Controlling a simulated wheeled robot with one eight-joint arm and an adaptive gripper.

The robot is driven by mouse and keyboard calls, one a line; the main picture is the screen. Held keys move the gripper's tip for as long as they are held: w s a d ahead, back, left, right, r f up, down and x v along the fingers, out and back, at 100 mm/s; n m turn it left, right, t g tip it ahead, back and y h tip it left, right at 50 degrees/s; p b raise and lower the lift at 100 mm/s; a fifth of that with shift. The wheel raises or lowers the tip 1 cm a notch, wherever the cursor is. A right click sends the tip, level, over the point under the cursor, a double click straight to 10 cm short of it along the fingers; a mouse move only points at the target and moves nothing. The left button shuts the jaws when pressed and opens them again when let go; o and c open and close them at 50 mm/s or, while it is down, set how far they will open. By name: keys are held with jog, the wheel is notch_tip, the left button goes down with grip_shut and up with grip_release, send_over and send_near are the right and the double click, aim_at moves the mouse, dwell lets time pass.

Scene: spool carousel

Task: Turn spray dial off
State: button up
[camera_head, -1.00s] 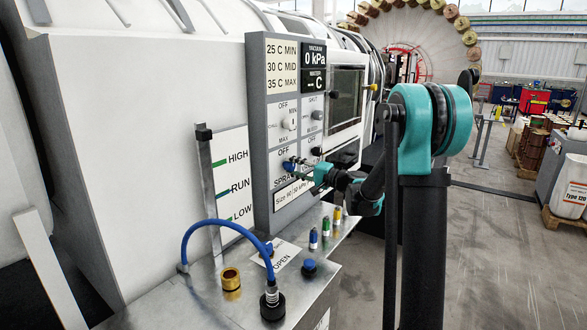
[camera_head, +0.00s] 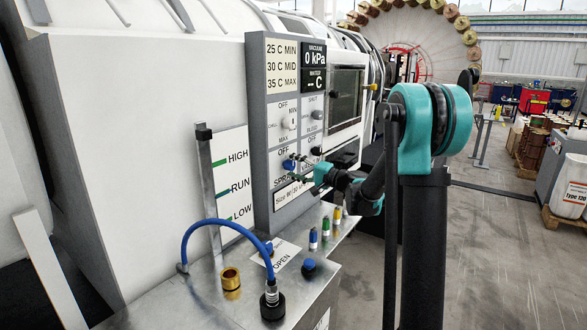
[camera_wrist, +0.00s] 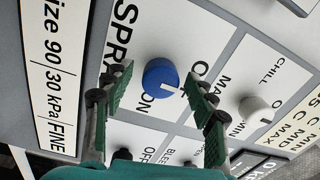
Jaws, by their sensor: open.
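The spray dial is a round blue knob (camera_wrist: 160,78) on the white panel, with SPRAY printed beside it and ON next to its edge; the second label is partly covered. It also shows in the head view as a small blue knob (camera_head: 289,165) low on the panel. My gripper (camera_wrist: 158,88) is open, with one green-padded finger on each side of the dial in the wrist view. Gaps show between the pads and the knob, and I cannot tell how far off the panel the fingertips are. My gripper (camera_head: 301,169) is at the dial in the head view.
A white chill dial (camera_wrist: 254,109) sits close beside my right finger in the wrist view. A black knob (camera_head: 316,151) is near the spray dial. Below, a metal ledge (camera_head: 215,300) carries a blue hose (camera_head: 205,226), a brass fitting (camera_head: 231,280) and small coloured valves.

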jog(key=v, duration=1.2)
jog(key=s+a+f+n+g+h, duration=0.1)
jog(key=s+a+f+g+h, duration=0.1)
jog(key=s+f+h, duration=0.45)
jog(key=s+d+f+n+h, duration=0.3)
jog(key=s+d+f+h, duration=0.6)
jog(key=s+d, duration=0.4)
jog(key=shift+s+f+n+g, duration=0.4)
jog(key=shift+s+f, duration=0.2)
jog(key=shift+f, duration=0.2)
jog(key=s+f+g, duration=0.1)
jog(key=s+f, duration=0.1)
jog(key=s, duration=0.2)
jog(key=s+f+g, duration=0.1)
jog(key=s+f, duration=0.2)
jog(key=s, duration=0.1)
jog(key=s+f+g, duration=0.1)
jog(key=s+f, duration=0.1)
jog(key=s, duration=0.2)
jog(key=shift+s+d+f, duration=0.2)
jog(key=shift+s, duration=0.05)
jog(key=shift+c, duration=0.2)
